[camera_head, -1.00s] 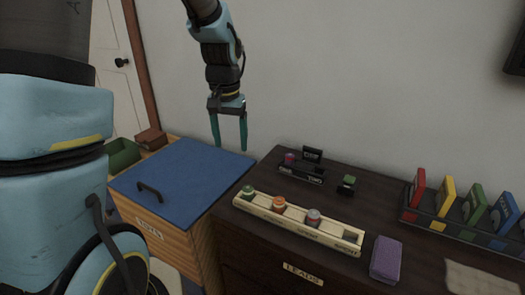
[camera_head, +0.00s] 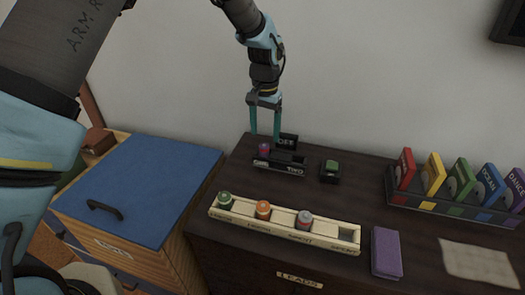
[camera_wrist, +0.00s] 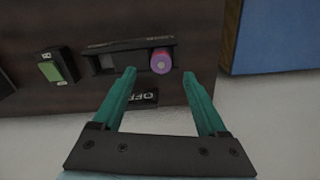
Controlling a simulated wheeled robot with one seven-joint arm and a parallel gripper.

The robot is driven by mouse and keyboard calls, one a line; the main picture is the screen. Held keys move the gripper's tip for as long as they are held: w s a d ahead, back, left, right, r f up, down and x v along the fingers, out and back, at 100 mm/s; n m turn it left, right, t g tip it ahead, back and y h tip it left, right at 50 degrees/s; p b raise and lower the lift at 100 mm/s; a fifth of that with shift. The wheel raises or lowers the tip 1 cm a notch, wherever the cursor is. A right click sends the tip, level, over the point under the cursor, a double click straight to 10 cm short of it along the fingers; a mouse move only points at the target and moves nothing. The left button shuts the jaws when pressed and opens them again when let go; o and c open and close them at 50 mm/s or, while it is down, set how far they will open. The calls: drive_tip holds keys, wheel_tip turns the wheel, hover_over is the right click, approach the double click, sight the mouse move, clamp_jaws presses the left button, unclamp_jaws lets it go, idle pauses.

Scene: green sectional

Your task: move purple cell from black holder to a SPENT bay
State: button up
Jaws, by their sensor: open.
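The purple cell (camera_head: 264,149) stands in the left end of the black holder (camera_head: 285,170), which is marked TWO at its right end. In the wrist view the purple cell (camera_wrist: 161,62) shows from above, between and beyond the open teal fingertips of my gripper (camera_wrist: 159,73). My gripper (camera_head: 265,137) is open and empty, pointing down at the back of the dresser by the holder. The long cream tray (camera_head: 283,225) in front has several bays, with a green, an orange and a grey-topped cell and an empty bay at its right end. Its small labels are hard to read.
A black OFF sign (camera_head: 288,141) stands right behind the holder. A small green-topped switch block (camera_head: 330,171) is to its right. A purple block (camera_head: 386,252) lies right of the tray; a rack of coloured cards (camera_head: 450,208) is farther right. A blue-lidded chest (camera_head: 137,185) stands left.

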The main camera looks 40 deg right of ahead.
sight(264, 145)
drive_tip(key=shift+f+p, duration=1.05)
drive_tip(key=shift+f, duration=1.65)
clamp_jaws()
drive_tip(key=shift+w, duration=0.1)
